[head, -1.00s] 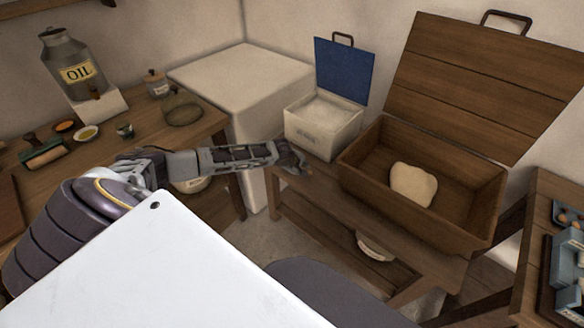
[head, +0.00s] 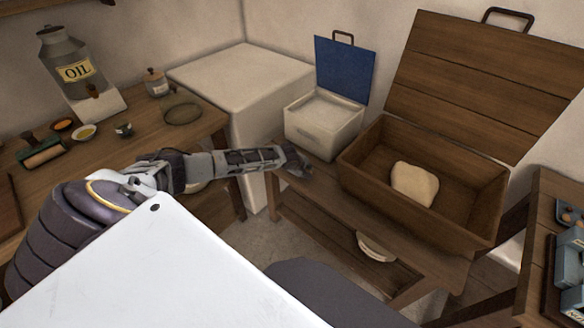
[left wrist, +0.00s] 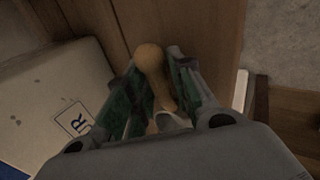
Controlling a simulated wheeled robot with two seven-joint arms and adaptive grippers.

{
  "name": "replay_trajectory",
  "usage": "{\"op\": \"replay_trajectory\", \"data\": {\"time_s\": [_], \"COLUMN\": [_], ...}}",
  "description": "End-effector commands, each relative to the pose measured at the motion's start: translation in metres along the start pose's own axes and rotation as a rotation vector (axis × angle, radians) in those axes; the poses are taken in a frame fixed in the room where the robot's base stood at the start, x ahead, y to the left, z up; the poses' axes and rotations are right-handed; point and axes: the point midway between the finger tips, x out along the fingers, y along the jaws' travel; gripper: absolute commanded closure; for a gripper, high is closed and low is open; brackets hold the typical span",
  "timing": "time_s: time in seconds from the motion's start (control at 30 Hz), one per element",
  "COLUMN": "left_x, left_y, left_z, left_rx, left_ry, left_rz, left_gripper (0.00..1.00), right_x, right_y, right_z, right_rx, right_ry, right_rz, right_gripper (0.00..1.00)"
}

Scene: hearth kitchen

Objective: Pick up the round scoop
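The round scoop shows in the left wrist view as a tan wooden handle (left wrist: 151,64) with a pale grey part (left wrist: 170,121) at its lower end; most of that part is hidden. My left gripper (left wrist: 154,72) has one finger on each side of the handle, close to it. I cannot tell whether the fingers press on it. In the head view my left gripper (head: 296,165) is low over the bench, just in front of the white box; the scoop cannot be made out there. My right gripper is not in view.
The white box (head: 322,140) with its blue lid up stands beside the gripper. A wooden trough (head: 380,192) with dough (head: 415,184) is to its right, on the wooden bench (head: 320,203).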

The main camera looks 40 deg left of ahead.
Motion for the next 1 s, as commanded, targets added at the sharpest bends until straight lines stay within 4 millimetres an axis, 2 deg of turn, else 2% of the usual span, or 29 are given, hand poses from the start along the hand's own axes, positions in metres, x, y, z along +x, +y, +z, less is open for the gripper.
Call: {"op": "replay_trajectory", "data": {"time_s": [0.4,0.6,1.0], "left_x": [-0.0003,-0.0003,-0.0049], "left_y": [0.0000,0.0000,0.0034], "left_z": [-0.0003,-0.0004,-0.0009], "left_rx": [-0.001,-0.001,-0.001], "left_ry": [0.000,0.000,0.001], "left_rz": [0.000,0.000,0.001], "left_gripper": [0.77,1.00,1.00], "right_x": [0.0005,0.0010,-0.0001], "right_y": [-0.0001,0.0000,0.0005], "right_z": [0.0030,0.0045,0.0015], "right_rx": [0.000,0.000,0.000], "right_ry": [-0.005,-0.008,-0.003], "right_rz": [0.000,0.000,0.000], "right_gripper": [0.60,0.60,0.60]}}
